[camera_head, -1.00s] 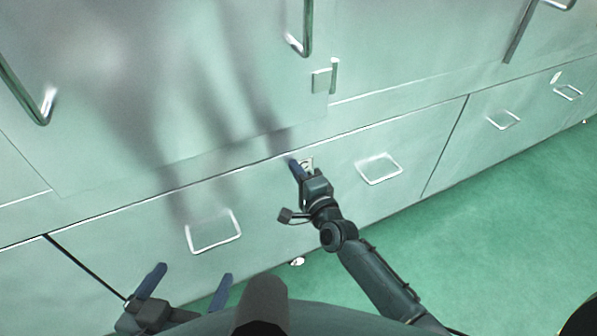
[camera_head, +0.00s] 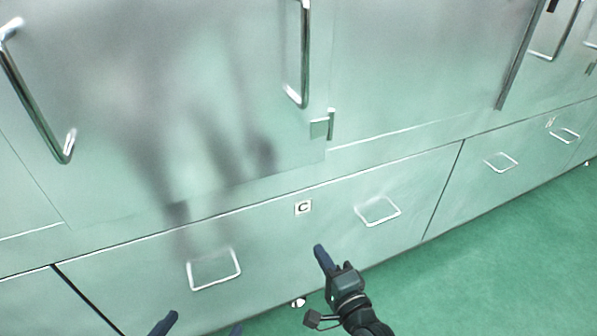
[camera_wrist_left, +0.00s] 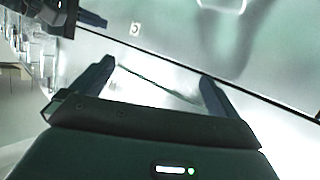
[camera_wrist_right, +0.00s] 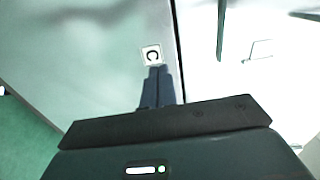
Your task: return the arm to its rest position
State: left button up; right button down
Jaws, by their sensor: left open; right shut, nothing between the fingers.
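My right gripper (camera_head: 320,250) is shut and empty in the head view, in front of the lower drawer and below the letter C label (camera_head: 303,208). In the right wrist view its closed fingers (camera_wrist_right: 157,72) point toward the same label (camera_wrist_right: 152,55), with no contact that I can make out. My left gripper (camera_head: 202,326) shows only its fingertips at the bottom edge of the head view. In the left wrist view its fingers (camera_wrist_left: 155,75) are spread wide with nothing between them.
A pale green cabinet front fills the view. Drawer handles (camera_head: 213,270) and (camera_head: 378,211) stick out, as do long door handles (camera_head: 304,55) above and a small latch (camera_head: 322,127). Green floor (camera_head: 500,260) is open at the lower right.

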pick_arm(q)
notch_tip(320, 180, up, 4)
jog(key=g+y+p, duration=0.1)
jog(key=g+p, duration=0.2)
jog(key=p, duration=1.3)
jog(key=shift+w+m, duration=0.1)
jog(key=shift+m, duration=0.3)
pick_arm(e)
jog(key=s+d+r+n+g+h, duration=0.1)
jog(key=s+d+r+n+g, duration=0.2)
jog(key=s+n, duration=0.5)
jog(key=s+d+r+n+g+h, duration=0.1)
jog(key=s+d+r+n+g, duration=0.2)
jog(key=s+r+n, duration=0.3)
jog(key=s+n, duration=0.2)
jog(key=shift+n+h, duration=0.4)
pick_arm(q)
jog(key=shift+c, duration=0.3)
pick_arm(e)
jog(key=shift+d, duration=0.1)
